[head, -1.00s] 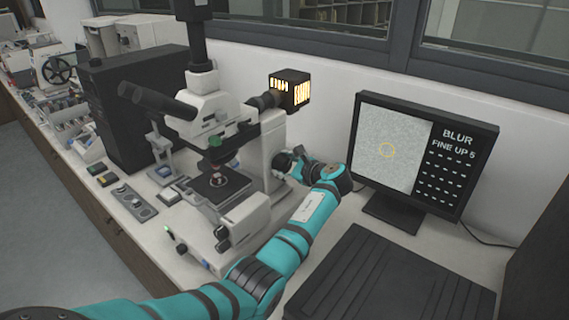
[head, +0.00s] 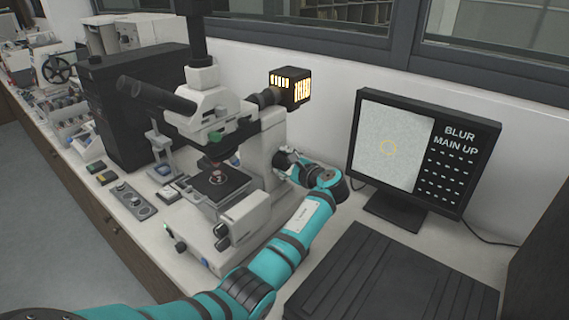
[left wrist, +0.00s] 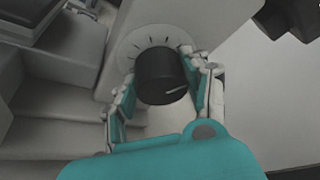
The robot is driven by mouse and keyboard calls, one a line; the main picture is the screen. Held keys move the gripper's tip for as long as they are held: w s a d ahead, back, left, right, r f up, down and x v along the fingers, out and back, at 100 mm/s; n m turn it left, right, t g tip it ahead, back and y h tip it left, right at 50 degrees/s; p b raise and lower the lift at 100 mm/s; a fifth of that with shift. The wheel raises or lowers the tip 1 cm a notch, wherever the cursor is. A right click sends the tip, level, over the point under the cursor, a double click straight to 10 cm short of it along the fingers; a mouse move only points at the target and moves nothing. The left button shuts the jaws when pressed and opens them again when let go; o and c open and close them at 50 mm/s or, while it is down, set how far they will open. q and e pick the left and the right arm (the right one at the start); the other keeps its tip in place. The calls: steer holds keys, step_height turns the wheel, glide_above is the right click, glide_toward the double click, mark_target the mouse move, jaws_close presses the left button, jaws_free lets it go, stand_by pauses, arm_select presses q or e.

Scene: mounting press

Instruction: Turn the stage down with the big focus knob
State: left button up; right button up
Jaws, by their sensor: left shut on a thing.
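The white microscope (head: 262,150) stands on the bench with its stage (head: 218,183) in front. The big focus knob (left wrist: 160,76) is black with a white pointer line, over a pale dial with tick marks, in the left wrist view. My left gripper (left wrist: 160,92) is shut on the knob, one finger on each side. In the head view my left gripper (head: 290,160) is at the microscope's right side, and the knob is hidden there. The monitor (head: 424,150) reads "BLUR" and "MAIN UP" beside a grey speckled picture with a yellow ring. My right gripper does not show.
A lit lamp box (head: 290,87) sticks out behind the microscope. A black ribbed case (head: 385,278) lies on the bench at the lower right. A tall black box (head: 125,110) and a small control box (head: 133,200) stand to the left.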

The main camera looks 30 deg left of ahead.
arm_select(q)
steer(key=o, duration=1.2)
steer(key=v, duration=1.2)
steer(key=shift+d, duration=0.1)
